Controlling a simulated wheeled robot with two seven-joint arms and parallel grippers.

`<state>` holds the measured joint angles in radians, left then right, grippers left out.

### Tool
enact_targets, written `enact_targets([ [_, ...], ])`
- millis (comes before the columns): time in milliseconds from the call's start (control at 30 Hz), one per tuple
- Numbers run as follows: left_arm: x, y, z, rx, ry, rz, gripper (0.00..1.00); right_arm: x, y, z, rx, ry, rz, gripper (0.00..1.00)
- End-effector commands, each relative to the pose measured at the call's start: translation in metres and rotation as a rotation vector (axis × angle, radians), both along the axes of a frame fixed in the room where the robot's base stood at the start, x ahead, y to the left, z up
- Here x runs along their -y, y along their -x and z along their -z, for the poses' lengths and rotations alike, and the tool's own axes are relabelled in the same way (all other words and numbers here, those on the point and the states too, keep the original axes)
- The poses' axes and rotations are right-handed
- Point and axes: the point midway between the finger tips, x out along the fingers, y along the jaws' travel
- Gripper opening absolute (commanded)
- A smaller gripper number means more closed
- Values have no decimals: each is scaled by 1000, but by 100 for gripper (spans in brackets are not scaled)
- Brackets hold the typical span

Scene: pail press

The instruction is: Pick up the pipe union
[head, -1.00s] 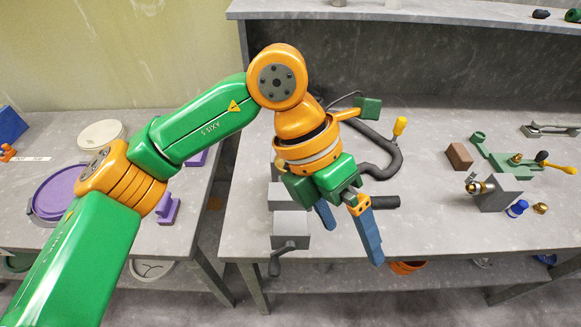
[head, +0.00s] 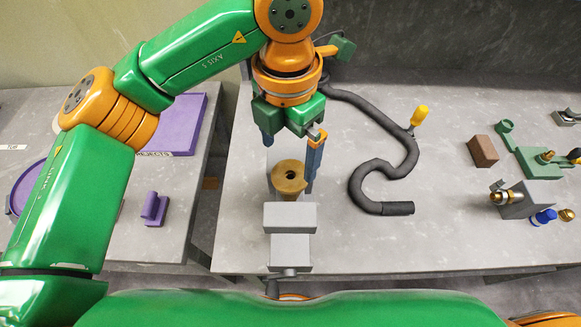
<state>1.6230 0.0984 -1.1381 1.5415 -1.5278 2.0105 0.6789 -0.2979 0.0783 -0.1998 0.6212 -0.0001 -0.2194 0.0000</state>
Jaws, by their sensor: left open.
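A brass round piece with a dark hole in its top (head: 289,177), which looks like the pipe union, sits at the grey vise (head: 290,217) on the near left part of the workbench. My left gripper (head: 291,160) points down just behind and above this piece. Its two blue fingers are spread and hold nothing. The picture does not show clearly how far above the piece the fingertips are. The lower part of the piece is hidden by the vise's front block. My right gripper is not in view.
A black hose (head: 368,178) curves over the bench right of the vise. A yellow-handled tool (head: 418,116), a brown block (head: 482,151), a grey block with a brass fitting (head: 522,201) and a green fixture (head: 538,162) stand farther right. A side table (head: 180,215) holds purple parts.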

Motion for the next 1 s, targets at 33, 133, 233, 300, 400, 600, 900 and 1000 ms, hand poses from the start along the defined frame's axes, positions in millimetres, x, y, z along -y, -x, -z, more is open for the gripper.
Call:
enact_targets([
  [33, 1, 2, 4, -6, 1, 3, 100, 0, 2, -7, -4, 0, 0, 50],
  [133, 3, 4, 21, -7, 0, 2, 100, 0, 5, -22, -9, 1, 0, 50],
  [233, 3, 3, 39, -3, 0, -1, 100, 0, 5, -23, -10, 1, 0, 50],
  [300, 3, 3, 45, -2, 1, 0, 100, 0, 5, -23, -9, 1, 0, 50],
  [400, 3, 2, 46, -1, 1, 0, 100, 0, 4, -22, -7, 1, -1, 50],
  [600, 3, 2, 46, 0, 1, 0, 68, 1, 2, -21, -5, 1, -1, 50],
  [900, 3, 2, 46, 0, 1, 0, 7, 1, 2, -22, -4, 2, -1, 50],
  [1000, 3, 2, 46, 0, 1, 0, 7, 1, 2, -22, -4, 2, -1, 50],
])
